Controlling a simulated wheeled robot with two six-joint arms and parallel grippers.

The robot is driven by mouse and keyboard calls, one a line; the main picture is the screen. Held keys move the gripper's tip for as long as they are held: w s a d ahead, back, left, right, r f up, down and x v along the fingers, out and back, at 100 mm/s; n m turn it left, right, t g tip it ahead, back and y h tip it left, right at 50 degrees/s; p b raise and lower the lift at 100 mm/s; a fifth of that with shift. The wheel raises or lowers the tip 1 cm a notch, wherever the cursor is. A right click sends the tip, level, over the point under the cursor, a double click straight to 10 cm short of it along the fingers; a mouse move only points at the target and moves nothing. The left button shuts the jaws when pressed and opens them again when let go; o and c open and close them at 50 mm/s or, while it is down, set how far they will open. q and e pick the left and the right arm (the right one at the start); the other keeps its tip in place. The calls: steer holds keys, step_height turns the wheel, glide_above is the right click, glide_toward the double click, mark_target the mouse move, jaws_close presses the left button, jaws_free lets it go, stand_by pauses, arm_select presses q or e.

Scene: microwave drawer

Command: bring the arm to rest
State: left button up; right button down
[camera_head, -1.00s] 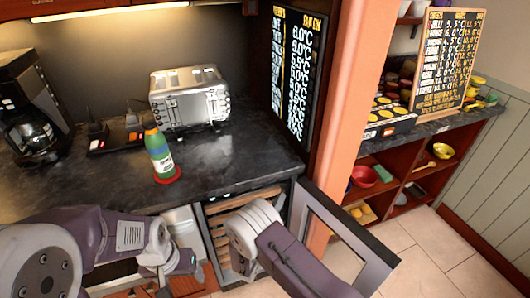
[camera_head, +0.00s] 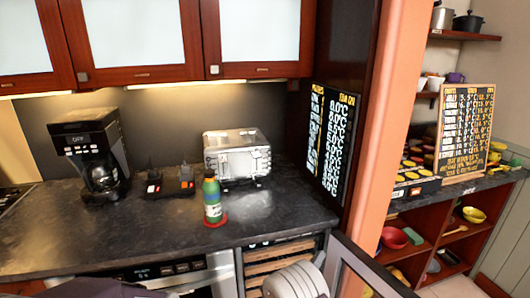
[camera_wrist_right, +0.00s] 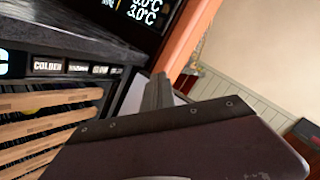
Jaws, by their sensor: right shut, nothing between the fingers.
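My right arm's pale, ringed wrist part (camera_head: 293,281) shows at the bottom edge of the head view, in front of the open wooden-racked cabinet. My right gripper (camera_wrist_right: 159,92) shows in the right wrist view as two grey fingers close together, shut with nothing between them. It points toward the opening between the cabinet and the orange post, and I see no contact. A purple part of my left arm (camera_head: 90,289) shows at the bottom left of the head view. My left gripper is out of frame.
The cabinet's framed door (camera_head: 372,272) stands open at right, close to my right arm. Its wooden racks (camera_head: 282,252) show. The dark counter (camera_head: 110,235) holds a green bottle (camera_head: 212,199), a toaster (camera_head: 237,158) and a coffee maker (camera_head: 95,155). An orange post (camera_head: 385,130) rises at right.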

steer(key=s+d+r+m+g+h+p, duration=0.1)
steer(key=s+d+r+m+g+h, duration=0.1)
steer(key=s+d+r+m+g, duration=0.35)
steer(key=s+d+r+m+g+h+p, duration=0.1)
steer(key=s+d+r+m+g+h, duration=0.15)
steer(key=d+r, duration=0.45)
steer(key=s+d+f+m+g+y+p, duration=0.1)
steer(key=s+d+m+g+y, duration=0.1)
steer(key=s+d+m+g, duration=0.25)
steer(key=s+d+f+m+g+y+p, duration=0.1)
steer(key=s+d+m+g+y, duration=0.15)
steer(key=s+m, duration=0.4)
steer(key=s+a+f+m+g+y+p, duration=0.1)
steer(key=s+a+f+m+y, duration=0.25)
steer(key=s, duration=0.25)
steer(key=s+a+f+m+g+y, duration=0.1)
steer(key=s+a+f+m+y, duration=0.1)
steer(key=s+a+m+y, duration=0.25)
steer(key=w+a+f+m+t+y, duration=0.1)
steer(key=a+f+m+y, duration=0.1)
steer(key=a+m, duration=0.2)
steer(key=w+a+f+m+t+y, duration=0.1)
steer(key=w+a+m+t+y, duration=0.1)
steer(key=a+m, duration=0.3)
steer(key=shift+a+f+m+y, duration=0.3)
steer(key=shift+a+f, duration=0.1)
steer(key=shift+a, duration=0.25)
